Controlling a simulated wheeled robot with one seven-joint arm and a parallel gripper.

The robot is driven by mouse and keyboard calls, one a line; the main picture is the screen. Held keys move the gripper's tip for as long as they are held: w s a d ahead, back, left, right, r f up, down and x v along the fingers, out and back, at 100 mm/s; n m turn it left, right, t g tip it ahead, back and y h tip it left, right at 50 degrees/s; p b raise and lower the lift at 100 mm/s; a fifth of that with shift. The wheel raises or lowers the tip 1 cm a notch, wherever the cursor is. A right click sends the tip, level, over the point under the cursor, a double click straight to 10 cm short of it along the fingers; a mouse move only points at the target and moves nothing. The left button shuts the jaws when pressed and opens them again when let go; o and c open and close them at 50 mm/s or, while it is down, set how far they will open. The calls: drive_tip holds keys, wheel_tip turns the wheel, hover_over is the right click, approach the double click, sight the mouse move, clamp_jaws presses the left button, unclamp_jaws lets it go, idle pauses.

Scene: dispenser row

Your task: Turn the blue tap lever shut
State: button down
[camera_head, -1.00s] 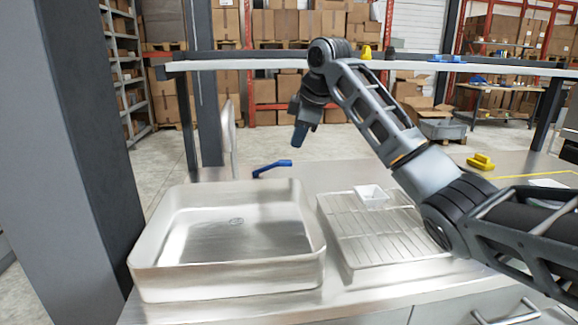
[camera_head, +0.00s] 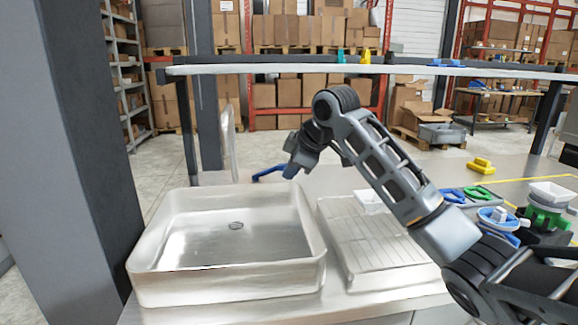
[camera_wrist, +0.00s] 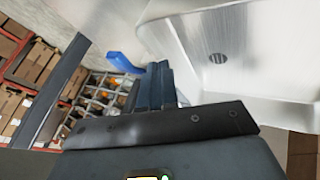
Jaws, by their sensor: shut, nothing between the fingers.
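The blue tap lever (camera_head: 266,174) lies behind the sink's back rim, to the right of the tall metal tap spout (camera_head: 228,140). My gripper (camera_head: 290,173) is shut and empty, pointing down at the lever's right end in the head view and hiding part of it. I cannot tell whether they touch. The lever's pivot is not clearly visible.
The steel sink (camera_head: 150,283) stands in front of the tap. A ribbed drainboard (camera_head: 375,245) with a white cup (camera_head: 369,201) lies to its right, partly behind my arm. A shelf (camera_head: 300,68) spans the back. Yellow, blue and green items stand on the right counter.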

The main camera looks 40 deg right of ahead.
drive_tip(key=shift+w+d+f+p, duration=0.15)
drive_tip(key=shift+w+d, duration=0.25)
drive_tip(key=shift+w, duration=0.25)
drive_tip(key=shift+w+d+f+p, duration=0.1)
drive_tip(key=shift+w+d+f, duration=0.2)
drive_tip(key=shift+w, duration=0.4)
drive_tip(key=shift+w+d+f+p, duration=0.1)
drive_tip(key=shift+w+d, duration=0.35)
drive_tip(key=shift+w, duration=0.2)
drive_tip(key=shift+w+d+r+p, duration=0.25)
drive_tip(key=shift+w+d+p, duration=0.4)
drive_tip(key=shift+d, duration=0.25)
